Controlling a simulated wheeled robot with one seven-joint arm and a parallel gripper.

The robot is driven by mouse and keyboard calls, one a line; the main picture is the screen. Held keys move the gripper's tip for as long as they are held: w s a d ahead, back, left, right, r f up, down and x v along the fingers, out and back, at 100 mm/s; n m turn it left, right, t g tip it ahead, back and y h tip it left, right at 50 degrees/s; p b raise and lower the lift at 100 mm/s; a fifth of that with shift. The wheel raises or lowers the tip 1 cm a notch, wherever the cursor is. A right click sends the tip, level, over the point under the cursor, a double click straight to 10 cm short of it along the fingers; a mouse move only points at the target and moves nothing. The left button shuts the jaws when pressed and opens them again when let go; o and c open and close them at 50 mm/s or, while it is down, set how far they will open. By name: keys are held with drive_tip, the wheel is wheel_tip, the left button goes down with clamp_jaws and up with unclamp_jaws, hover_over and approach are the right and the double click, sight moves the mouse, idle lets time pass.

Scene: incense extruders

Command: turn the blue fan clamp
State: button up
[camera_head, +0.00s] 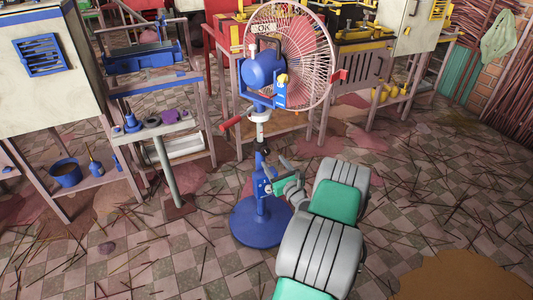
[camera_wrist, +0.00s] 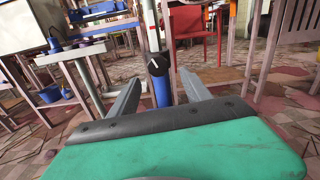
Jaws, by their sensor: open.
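The fan (camera_head: 290,58) has a pink round cage, a blue motor and a pole on a round blue base (camera_head: 247,227). In the head view, my gripper (camera_head: 284,176) is beside the post; contact cannot be told.
A small grey table (camera_head: 165,130) with tools stands left of the fan. A blue bucket (camera_head: 66,172) sits on a low shelf at left. Wooden workbenches (camera_head: 270,125) stand behind.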

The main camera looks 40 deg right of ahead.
sight(267, 154)
drive_tip(key=b+x, duration=0.1)
drive_tip(key=x, duration=0.5)
drive_tip(key=shift+w+a+b, duration=0.15)
drive_tip(key=shift+w+b, duration=0.05)
drive_tip(key=shift+b, duration=0.1)
drive_tip(key=shift+w, duration=0.35)
clamp_jaws()
